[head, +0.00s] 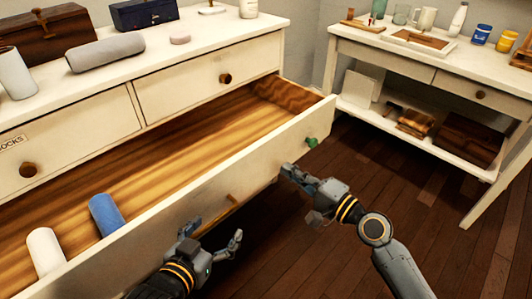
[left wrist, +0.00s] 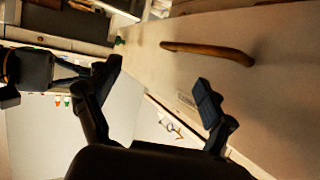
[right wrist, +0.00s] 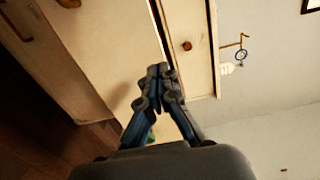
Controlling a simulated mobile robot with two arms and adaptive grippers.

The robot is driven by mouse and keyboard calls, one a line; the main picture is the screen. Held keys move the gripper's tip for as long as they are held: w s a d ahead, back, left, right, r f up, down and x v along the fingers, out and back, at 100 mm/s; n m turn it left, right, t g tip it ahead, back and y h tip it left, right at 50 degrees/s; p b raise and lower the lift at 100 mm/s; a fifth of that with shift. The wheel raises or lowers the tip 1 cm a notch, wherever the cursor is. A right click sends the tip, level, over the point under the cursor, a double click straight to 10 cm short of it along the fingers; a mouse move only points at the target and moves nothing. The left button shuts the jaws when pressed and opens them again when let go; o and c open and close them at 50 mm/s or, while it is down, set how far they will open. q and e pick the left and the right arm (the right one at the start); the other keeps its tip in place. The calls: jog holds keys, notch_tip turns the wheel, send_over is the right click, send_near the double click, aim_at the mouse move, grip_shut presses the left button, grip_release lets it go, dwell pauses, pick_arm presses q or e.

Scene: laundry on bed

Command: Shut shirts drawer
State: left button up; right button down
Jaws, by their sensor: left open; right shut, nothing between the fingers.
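A long cream drawer (head: 285,152) of the dresser is pulled well open, showing its bare wooden inside. A blue roll (head: 106,214) and a white roll (head: 45,251) lie in its left part. Its front has a wooden bar handle (left wrist: 207,48) and a green knob (head: 311,142) near the right end. A small label (left wrist: 188,102) on the front is too blurred to read. My left gripper (head: 213,240) is open and empty in front of the drawer, below the handle. My right gripper (head: 288,171) is shut and empty close to the front's right end; I cannot tell whether it touches.
Above, two shut drawers show, the left one labelled SOCKS (head: 12,143). The dresser top (head: 128,68) holds a grey roll, boxes and small items. A side table (head: 400,62) with cups and jars stands at the right. Dark wooden floor (head: 350,165) lies clear between them.

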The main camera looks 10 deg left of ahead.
aim_at(257, 149)
jog(key=b+x, duration=0.1)
jog(key=x, duration=0.7)
jog(key=shift+f, duration=0.1)
pick_arm(q)
jog(key=shift+w+d+r+t+h, duration=0.25)
jog(key=shift+r+t, duration=0.2)
jog(key=shift+r, duration=0.25)
jog(key=shift+w+d+r+t, duration=0.15)
jog(key=shift+w+r+t, duration=0.25)
jog(key=shift+r, duration=0.35)
jog(key=shift+w+d+r+t+h, duration=0.25)
jog(key=shift+r+t, duration=0.2)
jog(key=shift+r, duration=0.25)
pick_arm(e)
jog(key=shift+w+a, duration=0.4)
jog(key=shift+a, duration=0.05)
